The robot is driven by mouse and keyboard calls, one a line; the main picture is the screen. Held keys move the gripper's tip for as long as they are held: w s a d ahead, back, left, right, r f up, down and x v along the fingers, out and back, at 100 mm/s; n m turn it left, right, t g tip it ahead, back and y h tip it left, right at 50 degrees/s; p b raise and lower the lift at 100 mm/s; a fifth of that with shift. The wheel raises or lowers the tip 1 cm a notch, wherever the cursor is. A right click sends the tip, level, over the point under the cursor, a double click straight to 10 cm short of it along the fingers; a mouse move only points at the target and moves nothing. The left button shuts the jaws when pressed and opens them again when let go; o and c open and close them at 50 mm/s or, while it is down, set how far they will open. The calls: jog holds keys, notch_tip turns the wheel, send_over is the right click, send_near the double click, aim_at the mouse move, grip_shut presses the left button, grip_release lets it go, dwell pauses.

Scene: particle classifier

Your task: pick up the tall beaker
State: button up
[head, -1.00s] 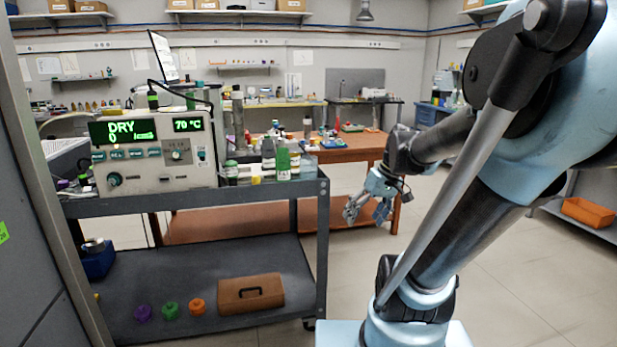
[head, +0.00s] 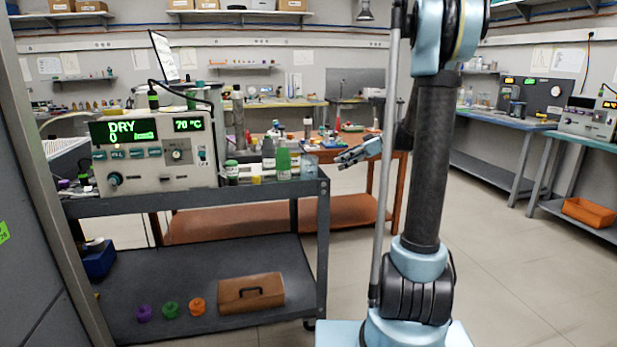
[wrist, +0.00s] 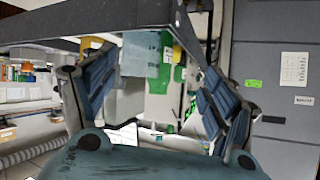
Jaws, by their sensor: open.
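What looks like the tall beaker, a clear bluish glass vessel (head: 309,166), stands at the right end of the grey cart's top (head: 225,202), beside a green bottle (head: 283,161). In the wrist view the bluish glass (wrist: 140,52) shows between my fingers, below the dark cart edge in the tilted picture. My gripper (head: 343,160) is to the right of the cart end, near cart-top height. It also shows in the wrist view (wrist: 152,78), with fingers spread and nothing between them. The glass appears beyond the fingertips, apart from them; the exact gap cannot be told.
A dark bottle (head: 268,154) and other small containers crowd the cart top near the beaker. The instrument box (head: 155,150) fills the left part. A wooden table (head: 340,154) stands behind.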

aim_at(315, 167)
jog(key=shift+n+y, duration=0.6)
jog(key=shift+n, duration=0.3)
jog(key=w+a+f, duration=0.1)
jog(key=a, duration=0.2)
jog(key=w+a+f, duration=0.2)
jog(key=a, duration=0.2)
jog(key=w+a+f, duration=0.1)
jog(key=w+a, duration=0.1)
jog(key=a, duration=0.1)
jog(key=shift+a+f, duration=0.3)
jog(key=shift+f, duration=0.05)
jog(key=shift+x, duration=2.6)
jog(key=shift+s, duration=0.15)
jog(key=c, duration=1.5)
